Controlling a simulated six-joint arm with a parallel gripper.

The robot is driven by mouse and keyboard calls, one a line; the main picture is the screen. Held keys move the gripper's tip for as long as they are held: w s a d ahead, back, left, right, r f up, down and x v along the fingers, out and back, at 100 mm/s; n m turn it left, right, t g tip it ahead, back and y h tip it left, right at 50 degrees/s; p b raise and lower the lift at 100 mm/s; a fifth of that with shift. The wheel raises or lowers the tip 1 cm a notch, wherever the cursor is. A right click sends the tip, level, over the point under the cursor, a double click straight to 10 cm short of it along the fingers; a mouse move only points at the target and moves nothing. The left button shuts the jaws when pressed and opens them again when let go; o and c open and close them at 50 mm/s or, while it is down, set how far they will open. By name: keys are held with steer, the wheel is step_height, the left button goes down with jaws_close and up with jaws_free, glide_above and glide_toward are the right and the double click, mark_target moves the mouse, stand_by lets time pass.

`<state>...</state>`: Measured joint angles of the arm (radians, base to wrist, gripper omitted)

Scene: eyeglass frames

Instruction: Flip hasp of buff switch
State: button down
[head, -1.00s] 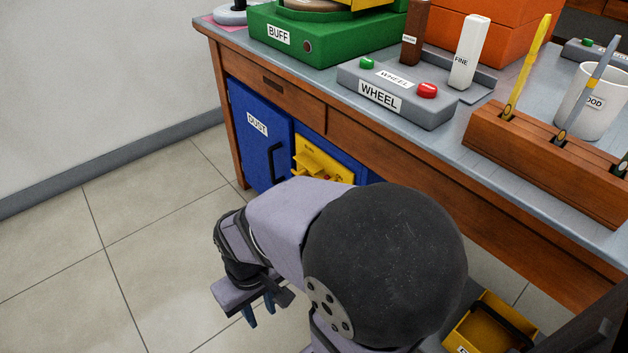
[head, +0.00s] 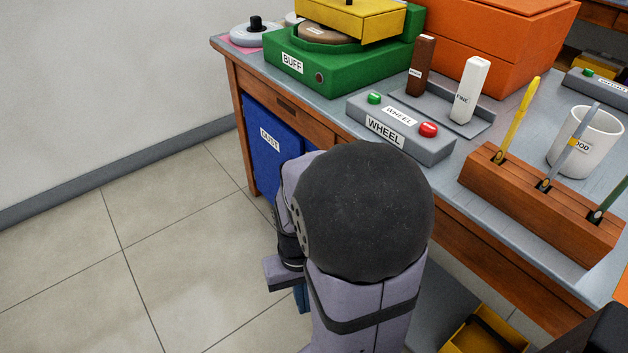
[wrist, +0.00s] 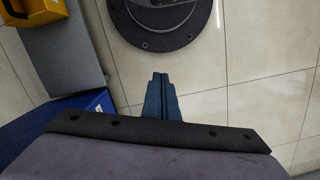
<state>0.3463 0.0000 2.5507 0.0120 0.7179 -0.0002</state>
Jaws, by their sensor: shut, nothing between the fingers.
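My gripper (head: 302,297) hangs low over the floor in front of the bench, mostly behind my own arm. In the wrist view its two blue fingers (wrist: 161,84) are together, with nothing between them. The green box labelled BUFF (head: 345,66) sits on the bench top, with a round dark button on its front, far from my gripper. No hasp shows now. The yellow panel seen earlier on the blue cabinet front is hidden behind my arm.
The blue DUST cabinet (head: 266,150) is under the bench; blue also shows in the wrist view (wrist: 70,118). The grey WHEEL switch box (head: 400,128) and wooden tool rack (head: 545,205) are on top. A yellow bin (head: 488,335) stands low at right. Tiled floor (head: 170,250) is clear at left.

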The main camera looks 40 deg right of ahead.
steer(key=w+d+r+m+t+h+p, duration=0.2)
steer(key=w+d+r+m+t, duration=0.1)
steer(key=w+d+m, duration=0.3)
steer(key=w+d+r+m+t+h+p, duration=0.2)
steer(key=w+d+m, duration=0.4)
steer(key=d, duration=0.5)
step_height(320, 180, up, 2)
steer(key=shift+w+d+r+m+t+h, duration=0.2)
steer(key=shift+w+m+t+h, duration=0.3)
steer(key=shift+w+t, duration=0.6)
steer(key=shift+w, duration=0.1)
steer(key=w+d+f+b, duration=0.2)
steer(key=w+d+f, duration=0.1)
steer(key=w+f, duration=0.5)
steer(key=shift+w+d, duration=0.3)
steer(key=shift+w, duration=0.05)
